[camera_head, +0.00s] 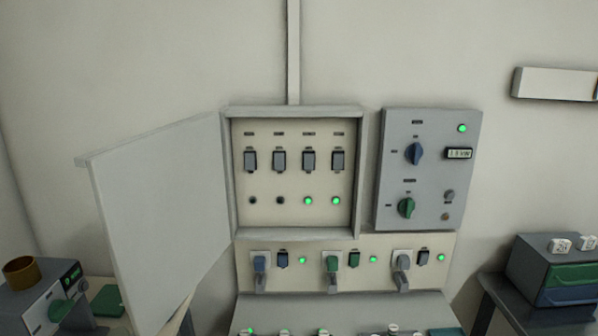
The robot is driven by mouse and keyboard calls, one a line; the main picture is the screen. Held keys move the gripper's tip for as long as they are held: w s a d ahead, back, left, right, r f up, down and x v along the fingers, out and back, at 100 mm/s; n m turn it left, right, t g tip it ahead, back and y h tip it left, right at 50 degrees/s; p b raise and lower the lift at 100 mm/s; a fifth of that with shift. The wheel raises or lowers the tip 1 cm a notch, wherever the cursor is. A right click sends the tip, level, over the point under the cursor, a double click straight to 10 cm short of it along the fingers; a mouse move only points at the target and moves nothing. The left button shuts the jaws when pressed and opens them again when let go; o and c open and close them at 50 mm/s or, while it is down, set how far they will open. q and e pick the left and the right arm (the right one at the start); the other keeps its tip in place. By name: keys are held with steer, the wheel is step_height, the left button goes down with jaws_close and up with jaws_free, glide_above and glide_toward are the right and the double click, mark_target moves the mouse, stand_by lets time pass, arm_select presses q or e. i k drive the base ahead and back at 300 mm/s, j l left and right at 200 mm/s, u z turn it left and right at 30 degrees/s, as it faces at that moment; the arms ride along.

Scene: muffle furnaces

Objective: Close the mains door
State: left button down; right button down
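The mains door (165,215) is a plain light grey panel. It stands wide open, swung out to the left from the left side of the mains box (357,170). The box's inside is exposed, with a row of dark switches (309,160) and a row of round lamps below them. Two of these lamps are lit green on the right, and the left ones are dark. Neither of my grippers can be made out in the head view.
A grey control panel (428,205) with blue and green knobs hangs right of the box. Below is a strip of levers and green lamps (345,280) above a console (345,305). Drawers (555,275) stand at right; a device (40,300) stands at lower left near the door.

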mark_target(159, 196)
steer(key=u, duration=1.65)
steer(key=k+j, duration=0.1)
steer(key=j, duration=0.25)
steer(key=k+j, duration=0.15)
steer(key=j, duration=0.15)
steer(key=k+j, duration=0.1)
steer(key=j, duration=0.25)
steer(key=k+j, duration=0.1)
steer(key=j, duration=0.25)
